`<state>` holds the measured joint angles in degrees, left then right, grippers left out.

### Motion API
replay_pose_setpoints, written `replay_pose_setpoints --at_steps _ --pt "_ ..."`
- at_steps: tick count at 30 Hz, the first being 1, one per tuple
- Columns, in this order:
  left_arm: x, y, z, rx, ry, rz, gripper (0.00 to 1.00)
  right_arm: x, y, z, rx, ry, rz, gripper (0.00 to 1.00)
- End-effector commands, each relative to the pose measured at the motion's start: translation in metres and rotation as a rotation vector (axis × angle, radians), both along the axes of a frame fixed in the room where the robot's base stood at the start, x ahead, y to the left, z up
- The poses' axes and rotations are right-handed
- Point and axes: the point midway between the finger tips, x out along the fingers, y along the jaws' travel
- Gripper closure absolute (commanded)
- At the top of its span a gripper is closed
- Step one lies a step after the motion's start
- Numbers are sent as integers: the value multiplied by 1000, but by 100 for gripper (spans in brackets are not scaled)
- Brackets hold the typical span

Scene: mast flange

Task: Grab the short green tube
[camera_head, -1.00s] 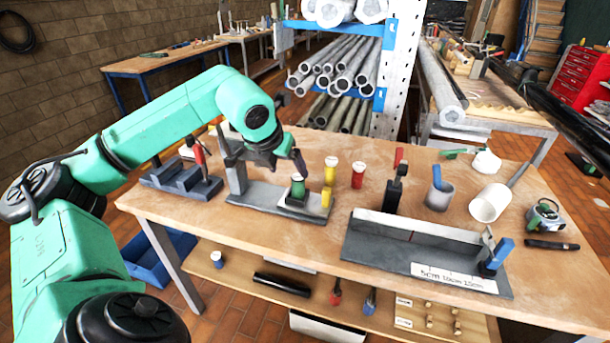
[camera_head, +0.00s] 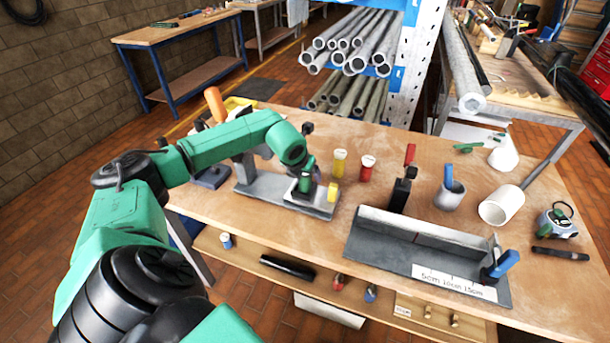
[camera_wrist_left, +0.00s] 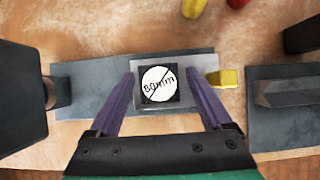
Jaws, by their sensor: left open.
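The short green tube (camera_head: 307,174) stands on a small square pad of the grey fixture (camera_head: 256,193), partly covered by my arm in the head view. In the left wrist view, its round white end (camera_wrist_left: 157,86), marked "80mm", shows between my fingers. My left gripper (camera_wrist_left: 160,90) is open, with one finger on each side of the tube; I cannot tell whether either touches it. In the head view, my left gripper (camera_head: 304,172) is low at the tube and mostly hidden. My right gripper is not in view.
A yellow block (camera_head: 333,192) sits on the fixture beside the tube. A yellow tube (camera_head: 340,164) and a red tube (camera_head: 367,169) stand just behind. A grey angled holder (camera_head: 425,255) lies to the right. The table (camera_head: 270,235) is clear in front.

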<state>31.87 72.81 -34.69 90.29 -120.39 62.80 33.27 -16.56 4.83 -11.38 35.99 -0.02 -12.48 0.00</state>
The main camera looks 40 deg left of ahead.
Motion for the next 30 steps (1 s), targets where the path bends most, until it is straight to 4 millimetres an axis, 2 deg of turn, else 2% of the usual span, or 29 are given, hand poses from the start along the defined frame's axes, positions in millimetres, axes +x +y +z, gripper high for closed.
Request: replay_pose_setpoints --at_steps 5,6,8,9,12,23,26,30 --pt "1 0 -2 1 0 0 17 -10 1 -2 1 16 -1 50" --pt "1 0 -2 1 0 0 25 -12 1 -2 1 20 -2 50" --pt "1 0 -2 0 0 -1 48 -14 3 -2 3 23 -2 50" --pt "1 0 -2 0 0 -1 63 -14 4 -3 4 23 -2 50" --pt "0 0 -2 0 0 0 100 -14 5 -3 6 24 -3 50" --pt "1 1 5 1 -3 1 100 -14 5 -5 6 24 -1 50" --pt "2 1 16 0 -4 0 100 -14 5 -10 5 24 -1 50" --pt "2 0 51 1 -9 0 100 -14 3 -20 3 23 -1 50"
